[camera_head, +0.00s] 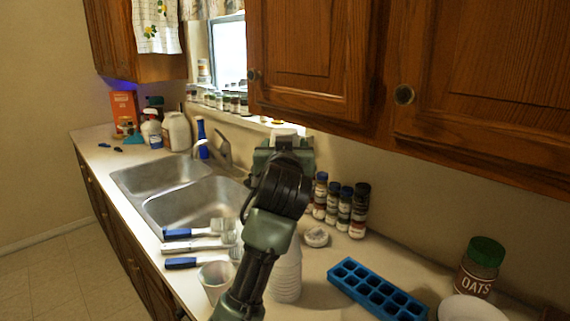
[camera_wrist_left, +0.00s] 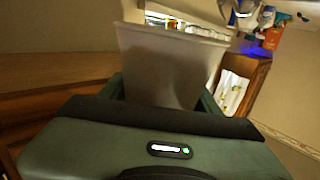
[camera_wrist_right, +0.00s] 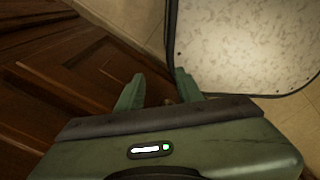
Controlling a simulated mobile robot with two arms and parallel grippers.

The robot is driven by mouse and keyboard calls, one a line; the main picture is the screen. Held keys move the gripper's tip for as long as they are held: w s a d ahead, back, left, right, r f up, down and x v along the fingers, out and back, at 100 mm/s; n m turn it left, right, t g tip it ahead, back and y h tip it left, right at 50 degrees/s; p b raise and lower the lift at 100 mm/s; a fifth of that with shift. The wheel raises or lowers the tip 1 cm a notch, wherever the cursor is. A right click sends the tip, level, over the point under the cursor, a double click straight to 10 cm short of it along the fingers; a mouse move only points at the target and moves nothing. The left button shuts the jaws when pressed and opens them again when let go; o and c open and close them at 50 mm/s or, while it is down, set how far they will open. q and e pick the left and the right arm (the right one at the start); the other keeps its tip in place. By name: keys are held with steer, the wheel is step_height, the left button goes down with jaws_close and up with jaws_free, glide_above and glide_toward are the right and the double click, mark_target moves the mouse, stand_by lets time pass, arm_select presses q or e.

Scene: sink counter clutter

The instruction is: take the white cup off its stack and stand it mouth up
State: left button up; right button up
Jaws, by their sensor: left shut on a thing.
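The white cup (camera_wrist_left: 170,65) is between the fingers of my left gripper in the left wrist view, its wide end away from the palm; that view looks upside down, so the cup seems mouth down. In the head view my left gripper (camera_head: 284,143) is raised over the counter, and a bit of the white cup (camera_head: 284,131) shows behind it. The stack of white cups (camera_head: 287,277) stands below, partly hidden by my arm. My right gripper (camera_wrist_right: 158,92) is open and empty in the right wrist view, and outside the head view.
Another pale cup (camera_head: 213,281) stands left of my arm, near blue-handled brushes (camera_head: 190,233). The double sink (camera_head: 185,195) lies behind. Spice jars (camera_head: 340,207), a blue ice tray (camera_head: 375,290) and an oats jar (camera_head: 480,267) are on the right. Cabinets (camera_head: 310,60) hang above.

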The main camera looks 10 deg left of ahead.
arm_select(q)
steer(key=shift+r+p, duration=3.6)
steer(key=shift+r, duration=0.85)
